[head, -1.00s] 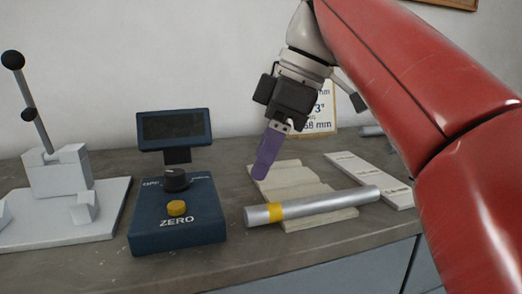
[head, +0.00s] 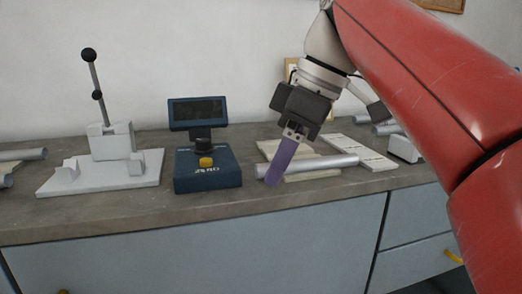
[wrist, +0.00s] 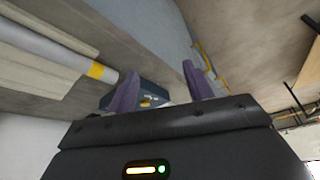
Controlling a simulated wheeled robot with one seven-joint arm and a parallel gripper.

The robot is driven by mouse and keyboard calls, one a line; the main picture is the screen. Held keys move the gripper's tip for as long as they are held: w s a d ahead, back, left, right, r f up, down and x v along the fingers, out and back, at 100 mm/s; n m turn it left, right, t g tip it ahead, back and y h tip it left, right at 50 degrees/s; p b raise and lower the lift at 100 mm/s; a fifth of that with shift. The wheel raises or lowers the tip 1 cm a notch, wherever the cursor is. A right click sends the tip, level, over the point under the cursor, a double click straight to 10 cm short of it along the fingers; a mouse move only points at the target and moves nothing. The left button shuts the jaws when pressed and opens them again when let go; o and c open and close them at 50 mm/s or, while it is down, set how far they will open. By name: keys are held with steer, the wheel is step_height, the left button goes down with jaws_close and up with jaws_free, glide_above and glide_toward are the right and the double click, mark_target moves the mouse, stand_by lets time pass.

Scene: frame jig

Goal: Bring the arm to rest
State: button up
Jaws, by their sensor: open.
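My gripper (head: 275,172) hangs from my red arm at the right of the head view, its purple fingers pointing down. Its fingers overlap the left end of a silver tube (head: 335,163) there. The wrist view shows my gripper (wrist: 160,90) with two purple fingers spread apart and nothing between them. In that view the tube (wrist: 50,46), with a yellow band, lies beyond and to the left of the fingers. The head view hides the band behind the fingers. The tube rests on a beige grooved block (head: 272,149).
A blue gauge box (head: 208,178) with a dark display (head: 197,112) stands left of my gripper. A white lever press (head: 110,142) is further left. A pale strip (head: 362,153) and a white block (head: 404,149) lie to the right. The blue-grey cabinet front (head: 200,250) drops below the worktop.

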steer(key=s+d+f+m+t+h, duration=0.1)
steer(key=s+d+f+m, duration=0.2)
steer(key=f, duration=0.6)
steer(key=s+d+f+m+t+h, duration=0.2)
steer(key=s+d+f+m, duration=0.1)
steer(key=d+f+m, duration=0.2)
steer(key=s+d+f+m+t+h, duration=0.1)
steer(key=s+d+f+m, duration=0.2)
steer(key=f+m, duration=0.4)
step_height(320, 180, down, 7)
steer(key=shift+s+d+f+t+h, duration=0.1)
steer(key=shift+s+d+t+h, duration=0.25)
steer(key=shift+d, duration=0.35)
steer(key=shift+w, duration=0.1)
